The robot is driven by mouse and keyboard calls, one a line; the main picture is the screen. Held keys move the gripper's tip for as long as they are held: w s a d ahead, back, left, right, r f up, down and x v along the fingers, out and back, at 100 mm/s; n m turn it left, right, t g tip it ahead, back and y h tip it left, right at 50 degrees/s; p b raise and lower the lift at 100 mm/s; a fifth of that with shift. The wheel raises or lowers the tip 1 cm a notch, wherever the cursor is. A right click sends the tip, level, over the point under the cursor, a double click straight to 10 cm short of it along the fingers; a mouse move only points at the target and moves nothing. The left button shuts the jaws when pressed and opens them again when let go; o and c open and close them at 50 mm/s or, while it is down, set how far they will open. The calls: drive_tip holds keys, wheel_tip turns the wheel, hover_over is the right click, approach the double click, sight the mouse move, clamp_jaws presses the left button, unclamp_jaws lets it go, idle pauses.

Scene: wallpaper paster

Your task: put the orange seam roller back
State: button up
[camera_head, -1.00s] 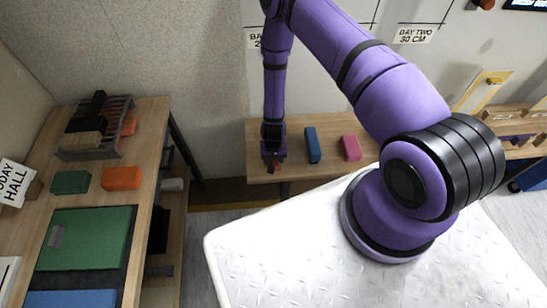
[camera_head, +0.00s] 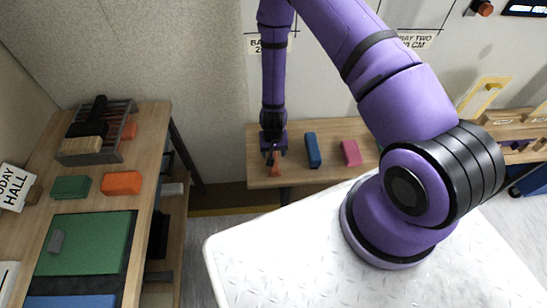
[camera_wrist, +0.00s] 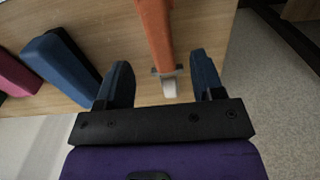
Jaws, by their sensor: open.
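An orange tool with a pale tip (camera_wrist: 157,35), which looks like the seam roller, lies on the wooden shelf in the wrist view. In the head view it shows as a small orange piece (camera_head: 275,169) just below my gripper (camera_head: 273,148), at the shelf's left end. In the wrist view my gripper (camera_wrist: 162,77) is open, one dark finger on each side of the tool's pale tip, with a gap on both sides. Nothing is held. I cannot tell the height of the fingers above the shelf.
A blue block (camera_head: 312,149) and a pink block (camera_head: 350,152) lie to the right on the same shelf (camera_head: 295,176). The left bench holds a dark rack (camera_head: 72,153), a green block (camera_head: 70,187), an orange block (camera_head: 122,183) and a green mat (camera_head: 95,243).

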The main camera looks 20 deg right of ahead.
drive_tip(key=shift+r, duration=1.15)
drive_tip(key=shift+r, duration=0.1)
drive_tip(key=w+r+n+t+y, duration=0.1)
drive_tip(key=w+r, duration=0.2)
drive_tip(key=r, duration=0.7)
drive_tip(key=w+r, duration=0.3)
drive_tip(key=r, duration=0.6)
wheel_tip(320, 180, up, 19)
drive_tip(key=s+d+n+t, duration=0.1)
drive_tip(key=s+t, duration=0.1)
drive_tip(key=s, duration=0.1)
drive_tip(key=s+d+r+n+t, duration=0.1)
drive_tip(key=s+r, duration=0.4)
drive_tip(key=r, duration=0.2)
drive_tip(key=s+d+r, duration=0.2)
drive_tip(key=s+r, duration=0.3)
drive_tip(key=r, duration=0.2)
drive_tip(key=s+d+r, duration=0.1)
drive_tip(key=s+r, duration=0.3)
drive_tip(key=s, duration=0.3)
drive_tip(key=s+d+r+t+h, duration=0.1)
drive_tip(key=s+r, duration=0.2)
drive_tip(key=s, duration=0.5)
drive_tip(key=shift+d+r+n, duration=0.3)
drive_tip(key=shift+d+r, duration=0.1)
